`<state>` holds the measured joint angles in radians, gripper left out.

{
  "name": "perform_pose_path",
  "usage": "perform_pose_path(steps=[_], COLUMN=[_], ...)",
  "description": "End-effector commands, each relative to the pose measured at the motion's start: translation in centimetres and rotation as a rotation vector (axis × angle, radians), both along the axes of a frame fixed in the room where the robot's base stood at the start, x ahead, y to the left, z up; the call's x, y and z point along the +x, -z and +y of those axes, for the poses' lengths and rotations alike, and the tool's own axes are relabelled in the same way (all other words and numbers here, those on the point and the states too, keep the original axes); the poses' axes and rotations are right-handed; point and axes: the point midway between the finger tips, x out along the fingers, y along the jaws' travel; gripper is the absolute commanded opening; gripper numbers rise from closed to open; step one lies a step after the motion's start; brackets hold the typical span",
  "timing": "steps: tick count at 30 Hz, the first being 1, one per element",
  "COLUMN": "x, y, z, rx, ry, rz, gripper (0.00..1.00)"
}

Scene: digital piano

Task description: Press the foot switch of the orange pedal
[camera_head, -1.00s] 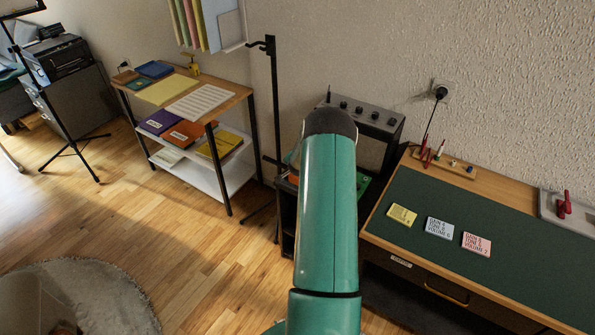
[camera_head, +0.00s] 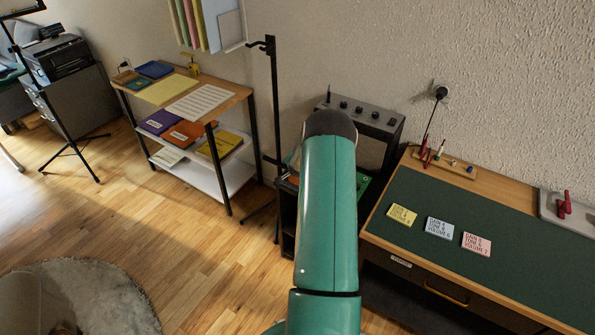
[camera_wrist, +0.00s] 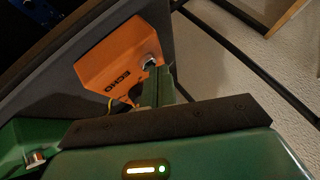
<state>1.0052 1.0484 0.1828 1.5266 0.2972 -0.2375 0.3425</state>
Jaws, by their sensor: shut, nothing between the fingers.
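The orange pedal (camera_wrist: 118,68), marked ECHO, lies on a dark surface in the wrist view. Its silver foot switch (camera_wrist: 149,61) is at its right end. My gripper (camera_wrist: 153,70) is shut and empty, with its fingertips right at the foot switch. The fingers partly cover the switch, and I cannot tell whether they touch it or whether it is pressed down. In the head view my own arm hides most of the pedal area and the gripper.
A green pedal (camera_wrist: 15,140) with a silver switch is at the lower left of the wrist view. In the head view a grey amplifier (camera_head: 368,120) stands behind my arm. A desk (camera_head: 520,262) with cards is at the right, a shelf table (camera_head: 228,100) at the left.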

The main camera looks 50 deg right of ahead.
Motion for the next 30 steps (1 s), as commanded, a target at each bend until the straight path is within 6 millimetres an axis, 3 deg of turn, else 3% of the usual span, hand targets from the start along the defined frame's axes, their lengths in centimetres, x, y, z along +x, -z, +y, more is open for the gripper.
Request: perform_pose_path(steps=[12,23,30], x=[0.0,0.0,0.0], y=[-1.5,-1.7,-3.6], z=[0.0,0.0,0.0], rx=[0.000,0.000,-0.001], ry=[-0.001,0.000,-0.002], rz=[0.001,0.000,0.000], gripper=[0.00,0.00,0.00])
